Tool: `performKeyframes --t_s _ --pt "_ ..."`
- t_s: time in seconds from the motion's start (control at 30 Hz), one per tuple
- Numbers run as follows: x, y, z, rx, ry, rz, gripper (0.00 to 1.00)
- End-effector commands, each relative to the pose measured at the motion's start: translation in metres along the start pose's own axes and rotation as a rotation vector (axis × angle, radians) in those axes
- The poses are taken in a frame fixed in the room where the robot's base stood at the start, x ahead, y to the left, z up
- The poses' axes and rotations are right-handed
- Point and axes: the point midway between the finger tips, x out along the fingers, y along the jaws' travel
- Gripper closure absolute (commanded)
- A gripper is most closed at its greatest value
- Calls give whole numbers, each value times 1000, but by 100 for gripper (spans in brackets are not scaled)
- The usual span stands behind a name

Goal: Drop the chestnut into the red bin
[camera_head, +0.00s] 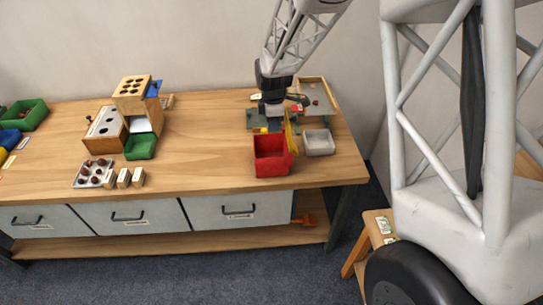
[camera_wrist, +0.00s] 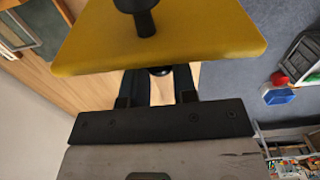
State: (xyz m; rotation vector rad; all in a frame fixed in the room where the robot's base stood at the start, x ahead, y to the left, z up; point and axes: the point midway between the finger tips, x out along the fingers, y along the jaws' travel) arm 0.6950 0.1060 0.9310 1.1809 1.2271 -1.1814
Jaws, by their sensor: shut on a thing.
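The red bin (camera_head: 270,166) stands near the front edge of the bench, right of its middle, open side up. My gripper (camera_head: 273,110) is behind and above it in the head view. A thin yellow plate (camera_head: 291,132) stands edge-on at the bin's right side. In the wrist view the yellow plate (camera_wrist: 190,35), with a black post, covers my gripper's fingertips (camera_wrist: 160,78). The gripper looks shut on this plate; a small dark round part shows between the fingers. I see no chestnut at my gripper.
A grey-white bin (camera_head: 319,144) stands right of the red bin. A wooden tray (camera_head: 316,84) lies behind. A wooden dispenser (camera_head: 132,103) with a green bin (camera_head: 140,153) stands at left. The bench between is clear.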

Motion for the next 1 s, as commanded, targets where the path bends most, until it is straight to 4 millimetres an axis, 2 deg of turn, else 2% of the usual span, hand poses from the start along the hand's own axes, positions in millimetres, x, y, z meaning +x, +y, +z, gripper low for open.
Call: performKeyframes --t_s 0.27,0.7,1.0 --pt "12 0 0 0 0 0 96" --pt "48 0 0 1 0 -1 96" --pt "59 0 0 1 0 0 96"
